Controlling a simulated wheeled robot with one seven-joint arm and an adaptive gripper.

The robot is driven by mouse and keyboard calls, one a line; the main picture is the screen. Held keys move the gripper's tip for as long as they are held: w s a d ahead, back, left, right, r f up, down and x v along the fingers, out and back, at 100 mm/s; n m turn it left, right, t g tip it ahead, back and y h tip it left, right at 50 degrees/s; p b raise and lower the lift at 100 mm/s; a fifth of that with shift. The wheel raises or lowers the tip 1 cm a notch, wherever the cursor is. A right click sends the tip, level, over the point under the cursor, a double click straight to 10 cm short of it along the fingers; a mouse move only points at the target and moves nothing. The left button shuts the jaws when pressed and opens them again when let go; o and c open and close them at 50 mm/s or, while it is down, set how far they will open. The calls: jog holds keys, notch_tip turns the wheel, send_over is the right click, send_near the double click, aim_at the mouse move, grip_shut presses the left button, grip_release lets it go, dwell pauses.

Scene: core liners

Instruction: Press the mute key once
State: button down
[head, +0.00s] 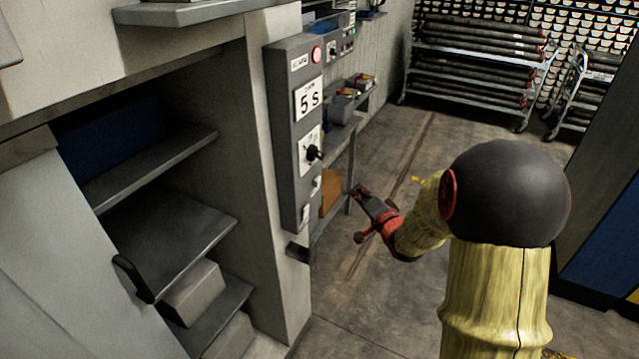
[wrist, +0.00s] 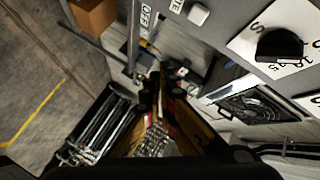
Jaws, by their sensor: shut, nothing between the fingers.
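A small white key (wrist: 198,14) sits on the grey panel near the top edge of the wrist view. The visible end of the label beside it reads "TE". In the head view a small white key (head: 316,185) shows below the panel's black knob, with another (head: 304,215) lower down; the lettering there is too small to read. My gripper (head: 359,191) is right of the panel's lower part, apart from it. In the wrist view my gripper (wrist: 165,92) has its fingers together and empty, below and left of the key.
An open cabinet (head: 150,215) is at left. A brown box (head: 330,190) stands behind the panel. Racks (head: 478,65) stand far back; the floor between is clear.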

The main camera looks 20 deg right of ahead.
jog(key=w+a+b, duration=0.2)
jog(key=w+a, duration=0.3)
jog(key=w, duration=0.1)
jog(key=shift+w+a, duration=0.2)
jog(key=shift+w, duration=0.2)
jog(key=shift+w+a, duration=0.1)
jog(key=shift+w, duration=0.05)
dwell(1.3)
jog(key=shift+w+a, duration=0.2)
jog(key=shift+w+a+b, duration=0.3)
jog(key=shift+w+b, duration=0.05)
jog(key=shift+w, duration=0.1)
dwell(1.0)
dwell(0.3)
jog(key=shift+s+d, duration=0.55)
jog(key=shift+s, duration=0.25)
jog(key=shift+s+d+p, duration=0.35)
jog(key=shift+s+d, duration=0.45)
jog(key=shift+s, duration=0.2)
jog(key=shift+s+d+p, duration=0.35)
jog(key=shift+s+d, duration=0.4)
jog(key=shift+s, duration=0.25)
